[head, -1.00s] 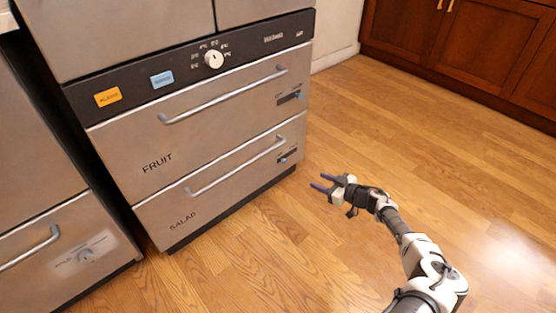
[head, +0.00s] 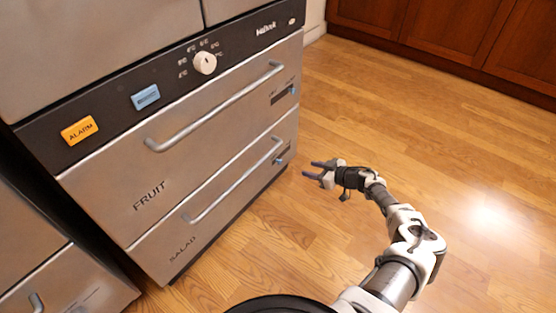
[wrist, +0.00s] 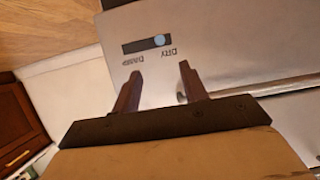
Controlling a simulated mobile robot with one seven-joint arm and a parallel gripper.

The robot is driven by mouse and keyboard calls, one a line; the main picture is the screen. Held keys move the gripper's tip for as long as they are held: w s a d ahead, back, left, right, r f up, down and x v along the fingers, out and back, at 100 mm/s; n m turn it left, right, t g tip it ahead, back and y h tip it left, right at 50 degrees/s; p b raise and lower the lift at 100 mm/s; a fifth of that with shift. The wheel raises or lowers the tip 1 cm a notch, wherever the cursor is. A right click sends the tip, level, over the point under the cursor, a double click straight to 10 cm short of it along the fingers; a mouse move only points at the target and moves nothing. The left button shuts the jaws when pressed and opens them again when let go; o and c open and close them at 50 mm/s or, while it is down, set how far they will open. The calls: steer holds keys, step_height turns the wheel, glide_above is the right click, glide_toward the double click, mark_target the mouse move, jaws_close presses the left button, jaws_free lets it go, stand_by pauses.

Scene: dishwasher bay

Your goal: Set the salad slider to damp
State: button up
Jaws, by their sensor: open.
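The salad drawer front (head: 225,225), marked SALAD, is the lower drawer. Its slider has a small blue knob (head: 279,160) at the right, under the handle's far end. The wrist view appears upside down and shows a dark slider slot (wrist: 132,48) with a round blue knob (wrist: 159,41). The knob sits toward the end labelled DRY; the other label is blurred. This looks like the salad slider, as floor shows beyond that drawer's edge. My gripper (head: 314,170) is open and empty, right of the drawer and apart from it. Its fingers (wrist: 160,84) point toward the slider panel.
The fruit drawer above has its own slider (head: 283,93) with a blue knob at the right. Bar handles (head: 235,178) stick out from both drawers. A dial (head: 205,63) and orange ALARM button (head: 79,131) are above. Wooden floor (head: 400,120) is clear; cabinets (head: 470,40) stand behind.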

mark_target(281, 162)
steer(key=b+x, duration=0.6)
steer(key=x, duration=0.6)
steer(key=shift+w+a+f, duration=0.2)
steer(key=shift+a, duration=0.05)
steer(key=shift+w+a+b, duration=0.35)
steer(key=shift+a, duration=0.05)
jaws_close()
